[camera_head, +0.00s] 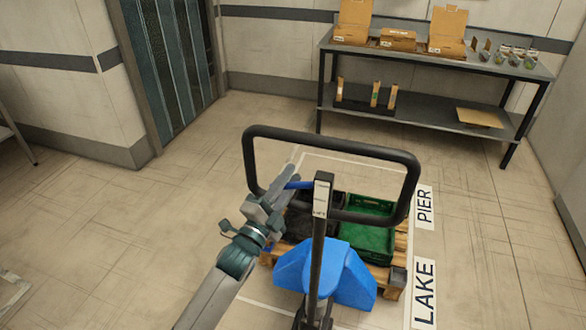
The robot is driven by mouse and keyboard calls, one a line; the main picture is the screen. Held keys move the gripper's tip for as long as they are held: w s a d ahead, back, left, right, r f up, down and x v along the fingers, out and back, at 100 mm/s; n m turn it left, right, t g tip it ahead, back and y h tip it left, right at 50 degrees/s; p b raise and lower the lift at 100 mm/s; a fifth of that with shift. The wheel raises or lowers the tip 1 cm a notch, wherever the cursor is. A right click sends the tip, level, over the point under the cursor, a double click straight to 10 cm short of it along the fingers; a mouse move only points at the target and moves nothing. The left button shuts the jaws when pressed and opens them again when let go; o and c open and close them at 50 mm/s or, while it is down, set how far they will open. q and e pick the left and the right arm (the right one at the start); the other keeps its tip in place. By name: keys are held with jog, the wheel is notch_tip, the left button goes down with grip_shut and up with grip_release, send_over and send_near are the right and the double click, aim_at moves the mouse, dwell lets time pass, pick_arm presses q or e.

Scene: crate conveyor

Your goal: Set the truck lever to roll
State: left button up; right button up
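The pallet truck has a black loop handle (332,143), a dark upright post with a label plate (322,197) and a blue body (340,272). A short blue lever (300,184) sticks out to the left from the top of the post, inside the loop. My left gripper (286,181) reaches up from below left, with its fingertips at the lever's outer end. The fingers overlap the lever's tip in this view, and I cannot tell whether they are closed on it. My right gripper is not in view.
A wooden pallet (396,281) behind the truck carries a green crate (368,238) and a black crate. Floor signs LAKE (424,293) and PIER (424,207) lie to the right. A grey table (420,54) with boxes stands at the back. Floor at left is clear.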

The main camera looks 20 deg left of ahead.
pick_arm(q)
jog(key=shift+x, duration=1.05)
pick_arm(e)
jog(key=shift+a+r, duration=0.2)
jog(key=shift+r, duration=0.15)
pick_arm(q)
jog(key=shift+c, duration=0.6)
grip_shut()
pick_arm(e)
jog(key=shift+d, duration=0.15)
